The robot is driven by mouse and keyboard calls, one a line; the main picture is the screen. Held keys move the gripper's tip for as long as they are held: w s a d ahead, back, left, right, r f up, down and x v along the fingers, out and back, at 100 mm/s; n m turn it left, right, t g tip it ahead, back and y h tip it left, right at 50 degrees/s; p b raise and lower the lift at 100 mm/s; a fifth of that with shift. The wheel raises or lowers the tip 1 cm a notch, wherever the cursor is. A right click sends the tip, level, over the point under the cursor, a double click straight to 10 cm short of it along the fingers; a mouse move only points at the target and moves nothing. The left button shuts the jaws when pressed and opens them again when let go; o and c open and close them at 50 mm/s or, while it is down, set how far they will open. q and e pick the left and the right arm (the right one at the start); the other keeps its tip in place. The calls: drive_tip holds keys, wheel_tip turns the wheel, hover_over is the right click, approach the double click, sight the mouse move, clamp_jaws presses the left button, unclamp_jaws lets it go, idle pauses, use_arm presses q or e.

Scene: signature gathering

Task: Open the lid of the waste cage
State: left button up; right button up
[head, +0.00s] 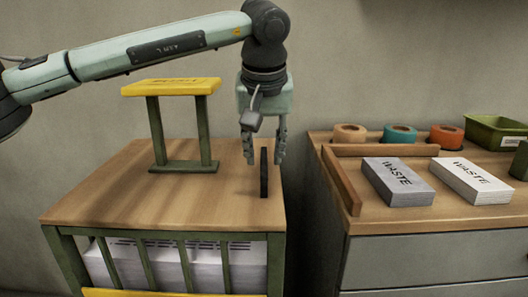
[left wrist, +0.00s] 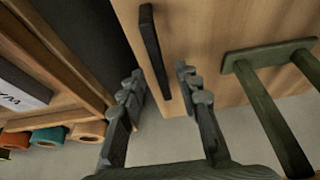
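The waste cage (head: 68,262) has green bars and a flat wooden lid (head: 110,195), which lies closed on top. A black upright handle (head: 264,172) stands near the lid's right edge. My left gripper (head: 265,158) points down over the lid at the handle. Its fingers are open, one on each side of the handle's far end in the picture. In the left wrist view, the handle (left wrist: 153,50) runs between the spread fingertips (left wrist: 160,75), with gaps visible. I cannot tell whether either finger touches it. My right gripper is not in view.
A green stand with a yellow top (head: 172,88) rises from the lid's back left. White paper stacks (head: 205,268) lie inside the cage. A wooden cabinet at right holds two "WASTE" stacks (head: 397,180), tape rolls (head: 400,135) and a green bin (head: 495,132). A narrow gap separates cage and cabinet.

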use_arm(q)
drive_tip(key=shift+w+f, duration=0.15)
drive_tip(key=shift+f, duration=0.1)
clamp_jaws()
idle(0.3)
